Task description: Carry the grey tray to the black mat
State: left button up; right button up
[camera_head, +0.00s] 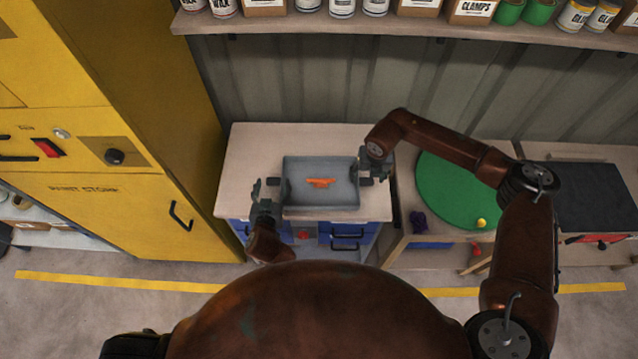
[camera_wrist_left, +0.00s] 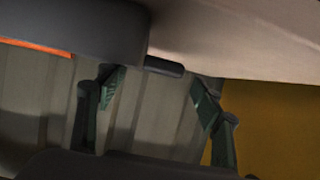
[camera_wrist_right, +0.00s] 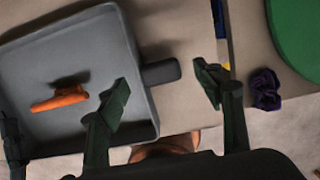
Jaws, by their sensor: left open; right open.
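The grey tray (camera_head: 322,203) sits on a pale bench top, with an orange object (camera_head: 320,183) lying inside. It has a stub handle on its left and right sides. My left gripper (camera_head: 264,186) is open beside the left handle; in the left wrist view that handle (camera_wrist_left: 164,66) appears between the fingertips. My right gripper (camera_head: 374,170) is open at the right handle; in the right wrist view the handle (camera_wrist_right: 161,72) appears between the fingers. Contact cannot be told. The black mat (camera_head: 595,195) lies on a separate bench at the far right.
Between the benches stands a table with a green disc (camera_head: 455,190), a yellow ball (camera_head: 481,223) and a purple item (camera_head: 418,222). A yellow cabinet (camera_head: 110,200) stands close at left. A shelf (camera_head: 400,27) with cans and boxes hangs above. Floor in front looks clear.

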aim_at(274, 179)
pick_arm(q)
jog(key=shift+x, duration=1.65)
pick_arm(e)
jog(key=shift+w+f, duration=0.15)
jog(key=shift+f, duration=0.65)
jog(key=shift+w+f, duration=0.1)
jog(key=shift+f, duration=0.7)
pick_arm(q)
jog(key=shift+s, duration=0.1)
jog(key=shift+c, duration=0.5)
pick_arm(e)
jog(key=shift+c, duration=0.5)
pick_arm(q)
jog(key=c, duration=1.5)
pick_arm(e)
jog(key=c, duration=1.5)
pick_arm(q)
jog(key=shift+o, duration=0.2)
pick_arm(e)
jog(key=shift+o, duration=0.2)
